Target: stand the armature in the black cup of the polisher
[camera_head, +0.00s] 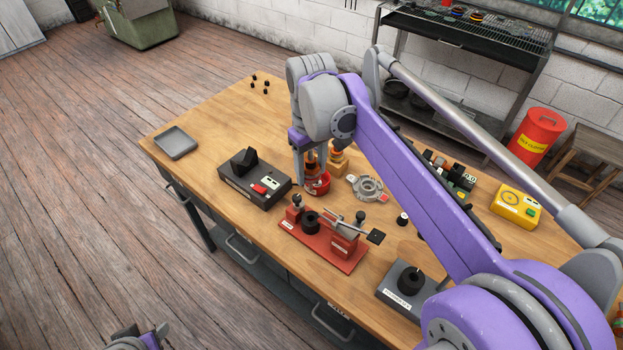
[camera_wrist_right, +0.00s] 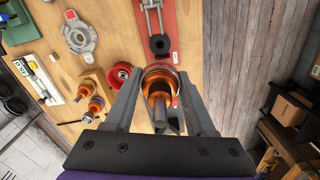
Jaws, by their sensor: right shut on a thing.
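My right gripper (camera_head: 308,170) is shut on an armature with orange copper windings. In the right wrist view, the armature (camera_wrist_right: 158,97) sits between the two fingers, its shaft toward the camera. In the head view the gripper partly hides it. The red fixture (camera_head: 335,258) has a black cup (camera_head: 311,223) at its left and stands in front of the gripper. The armature is apart from this cup, which also shows in the right wrist view (camera_wrist_right: 160,45). A grey box (camera_head: 388,289) with a black round part stands further right; its label is too small to read. Only a piece of my left arm shows at bottom left.
A black box with a red switch (camera_head: 262,190) is left, a grey metal housing (camera_head: 367,187) right. The back left tabletop is mostly free.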

